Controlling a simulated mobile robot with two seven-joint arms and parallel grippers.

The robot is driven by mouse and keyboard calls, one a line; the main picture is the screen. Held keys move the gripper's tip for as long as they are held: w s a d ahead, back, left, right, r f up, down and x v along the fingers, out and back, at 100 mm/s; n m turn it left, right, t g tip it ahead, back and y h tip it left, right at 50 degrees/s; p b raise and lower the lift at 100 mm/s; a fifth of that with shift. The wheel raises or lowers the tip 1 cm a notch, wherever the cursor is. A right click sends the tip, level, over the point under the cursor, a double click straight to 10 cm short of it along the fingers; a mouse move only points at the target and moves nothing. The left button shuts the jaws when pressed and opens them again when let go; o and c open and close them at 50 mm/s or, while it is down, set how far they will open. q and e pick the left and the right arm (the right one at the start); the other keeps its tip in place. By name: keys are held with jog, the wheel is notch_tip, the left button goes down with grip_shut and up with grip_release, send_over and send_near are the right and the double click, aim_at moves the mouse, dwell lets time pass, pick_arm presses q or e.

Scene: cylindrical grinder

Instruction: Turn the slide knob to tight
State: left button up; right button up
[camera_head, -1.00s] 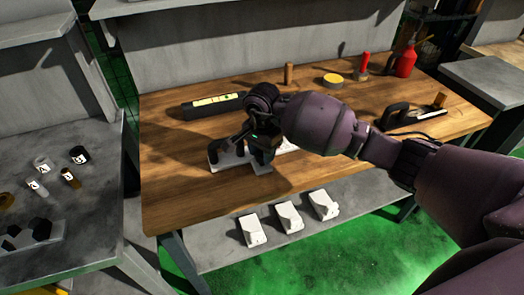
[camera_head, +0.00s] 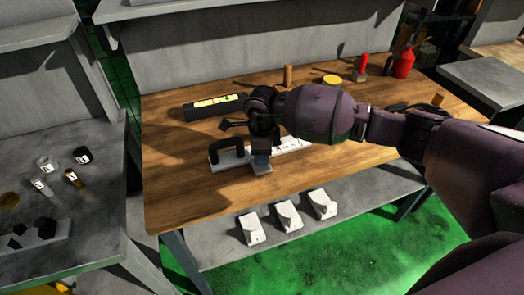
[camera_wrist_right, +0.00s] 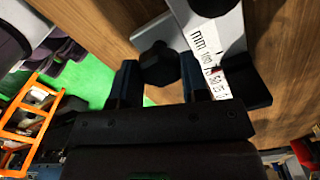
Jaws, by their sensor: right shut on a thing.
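My right gripper (camera_head: 263,148) reaches down over a white measuring fixture (camera_head: 290,146) on the wooden bench. The knob sits at the side of a grey slide (camera_wrist_right: 215,30) beside a white scale (camera_wrist_right: 212,65) marked in mm. In the head view the gripper hides the knob, and a black arched handle (camera_head: 228,151) shows at the fixture's left end. My left gripper is not in view.
A black case with a yellow strip (camera_head: 214,106) lies behind the fixture. A wooden cylinder (camera_head: 288,75), a yellow disc (camera_head: 332,81) and a red bottle (camera_head: 403,63) stand at the back. Several small items lie on the left table (camera_head: 90,225). The bench front is clear.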

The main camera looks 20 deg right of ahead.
jog(key=m+p, duration=0.1)
jog(key=m, duration=0.4)
jog(key=shift+r, duration=0.15)
jog(key=shift+m+p, duration=0.45)
jog(key=shift+m, duration=0.55)
jog(key=o, duration=0.9)
